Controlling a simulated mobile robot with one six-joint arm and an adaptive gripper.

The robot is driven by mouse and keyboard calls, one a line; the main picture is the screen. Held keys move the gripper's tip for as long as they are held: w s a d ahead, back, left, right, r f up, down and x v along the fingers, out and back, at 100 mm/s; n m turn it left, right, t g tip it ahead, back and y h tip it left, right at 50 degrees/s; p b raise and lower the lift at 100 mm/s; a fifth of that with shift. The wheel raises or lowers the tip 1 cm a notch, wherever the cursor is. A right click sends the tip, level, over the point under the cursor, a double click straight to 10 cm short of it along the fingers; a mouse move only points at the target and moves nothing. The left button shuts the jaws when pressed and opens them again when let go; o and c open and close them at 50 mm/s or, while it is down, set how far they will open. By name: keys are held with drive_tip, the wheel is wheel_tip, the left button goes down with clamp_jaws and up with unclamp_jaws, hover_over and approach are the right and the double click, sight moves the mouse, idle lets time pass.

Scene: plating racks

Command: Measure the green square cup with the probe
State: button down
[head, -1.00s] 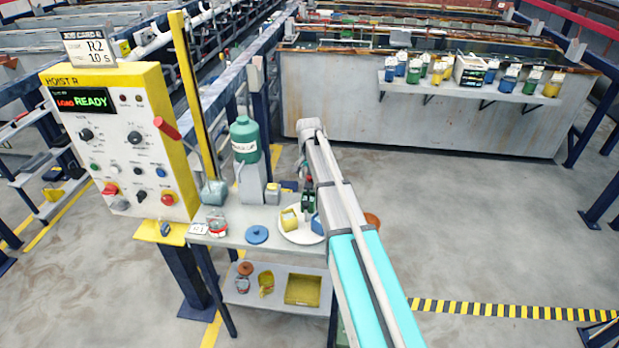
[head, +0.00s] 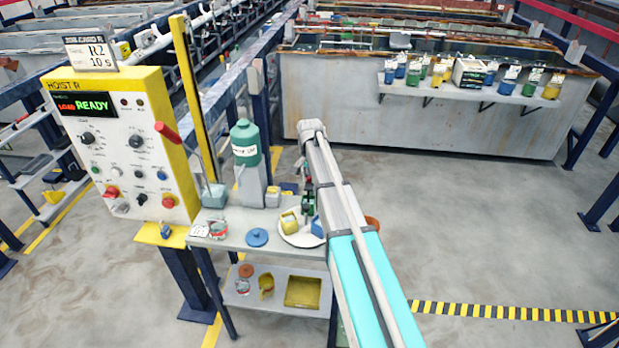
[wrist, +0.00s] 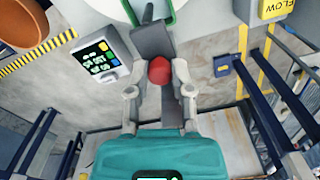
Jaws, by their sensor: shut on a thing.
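My gripper (wrist: 159,80) is shut on the red knob (wrist: 159,70) of what looks like the probe. A grey flat part (wrist: 152,40) of it reaches up the wrist view to a green-rimmed cup (wrist: 170,16), which is cut off by the top edge. I cannot tell whether the tip is inside the cup. In the head view the green cup (head: 308,207) shows as a small patch beside the arm on the white plate (head: 290,238), mostly hidden. A yellow cup (head: 289,222) and a blue cup (head: 317,227) stand on that plate.
A small meter with a lit screen (wrist: 101,57) shows left of the knob. The bench (head: 230,240) also holds a blue lid (head: 257,237) and a green bottle (head: 245,145). The hoist panel (head: 120,150) stands left. A wall shelf (head: 460,96) carries several labelled cups.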

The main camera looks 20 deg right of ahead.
drive_tip(key=shift+r+p, duration=1.45)
drive_tip(key=shift+r, duration=0.25)
drive_tip(key=shift+w, duration=0.15)
drive_tip(key=c, duration=0.5)
unclamp_jaws()
drive_tip(key=shift+f, duration=0.2)
drive_tip(key=shift+f+b, duration=2.1)
drive_tip(key=shift+b, duration=0.25)
wheel_tip(320, 180, up, 14)
drive_tip(key=p, duration=1.5)
drive_tip(key=s+a+f+n+b, duration=0.2)
drive_tip(key=s+f+b, duration=0.2)
drive_tip(key=s, duration=0.5)
drive_tip(key=s+a+f+n+b, duration=0.2)
drive_tip(key=s+f+n+b, duration=0.1)
drive_tip(key=s, duration=0.7)
drive_tip(key=s+a+f+n+b, duration=0.2)
drive_tip(key=s+f+b, duration=0.4)
drive_tip(key=s, duration=0.4)
drive_tip(key=shift+s+n+b, duration=0.2)
drive_tip(key=shift+n+b, duration=0.3)
